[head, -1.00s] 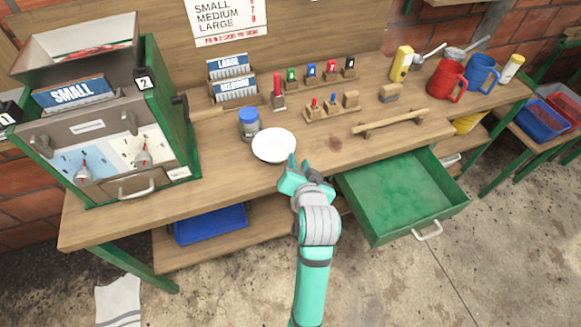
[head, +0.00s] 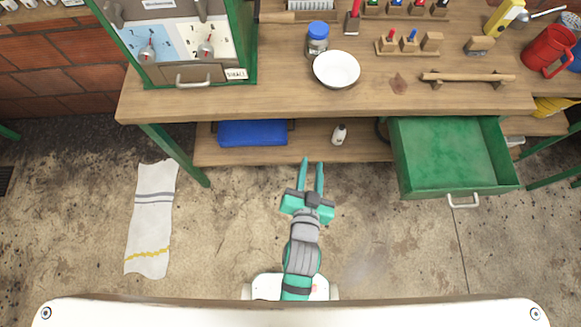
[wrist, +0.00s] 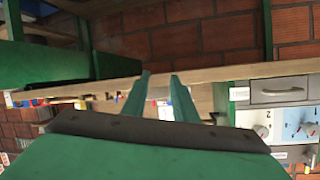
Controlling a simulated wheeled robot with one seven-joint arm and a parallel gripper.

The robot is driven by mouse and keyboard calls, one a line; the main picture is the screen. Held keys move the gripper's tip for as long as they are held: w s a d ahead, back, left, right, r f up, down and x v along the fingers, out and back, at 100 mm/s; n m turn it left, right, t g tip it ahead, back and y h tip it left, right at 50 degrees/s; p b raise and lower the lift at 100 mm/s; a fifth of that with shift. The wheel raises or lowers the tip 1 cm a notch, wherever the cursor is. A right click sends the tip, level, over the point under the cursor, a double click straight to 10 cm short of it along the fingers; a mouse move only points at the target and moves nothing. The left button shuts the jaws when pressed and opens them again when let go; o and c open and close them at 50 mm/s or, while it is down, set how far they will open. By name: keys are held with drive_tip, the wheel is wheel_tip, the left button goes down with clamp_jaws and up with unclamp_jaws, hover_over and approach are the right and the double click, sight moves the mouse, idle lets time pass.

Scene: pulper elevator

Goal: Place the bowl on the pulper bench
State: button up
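The white bowl (head: 336,69) stands upright on the wooden pulper bench (head: 290,98), near its front edge and right of the pulper machine. It looks empty. My gripper (head: 312,162) is in front of the bench and apart from the bowl. Its two fingers are spread with nothing between them. In the wrist view, my gripper's fingers (wrist: 160,85) point toward the bench edge, and I cannot make out the bowl there.
A blue-lidded jar (head: 317,40) stands close behind the bowl, to its left. The green drawer (head: 450,155) is pulled out at the right. A blue tray (head: 253,133) and a small white bottle (head: 339,134) sit on the lower shelf. A towel (head: 152,215) lies on the floor.

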drive_tip(key=s+a+r+n+y, duration=0.1)
drive_tip(key=s+a+n, duration=0.1)
drive_tip(key=s, duration=0.7)
drive_tip(key=s+a+r+n+t+y, duration=0.1)
drive_tip(key=s+a+r+n, duration=0.1)
drive_tip(key=s, duration=0.7)
drive_tip(key=shift+a+n+t, duration=0.3)
drive_tip(key=shift+a+n, duration=0.1)
drive_tip(key=shift+a, duration=0.45)
